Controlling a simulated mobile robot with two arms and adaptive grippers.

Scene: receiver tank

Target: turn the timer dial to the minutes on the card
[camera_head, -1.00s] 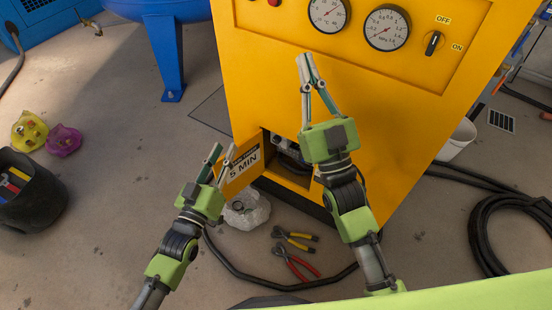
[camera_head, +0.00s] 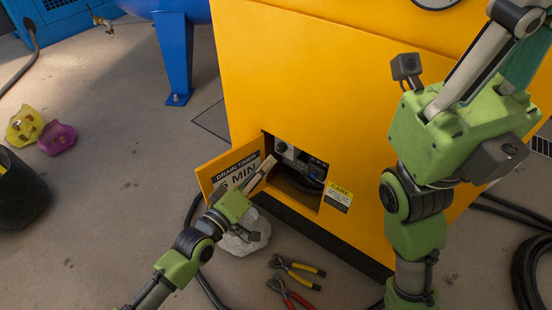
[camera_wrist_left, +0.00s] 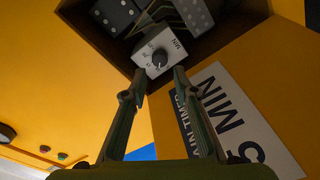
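The timer dial (camera_wrist_left: 160,57) is a small dark knob on a white plate marked MIN, inside the open compartment of the yellow cabinet. In the head view, the dial (camera_head: 281,147) is small, near the compartment's upper left corner. The card (camera_head: 237,172) on the open door reads DRAIN TIMER and MIN; its number is partly covered now, but looked like 5 earlier. My left gripper (camera_wrist_left: 159,80) is open, its fingertips just short of the dial, one on each side in the wrist view.
The open door (camera_head: 207,182) stands beside my left gripper. The compartment (camera_head: 300,190) has dark sockets and cables inside. Pliers (camera_head: 290,285) and a crumpled white bag (camera_head: 247,236) lie on the floor in front. A blue tank leg (camera_head: 174,60) stands at left.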

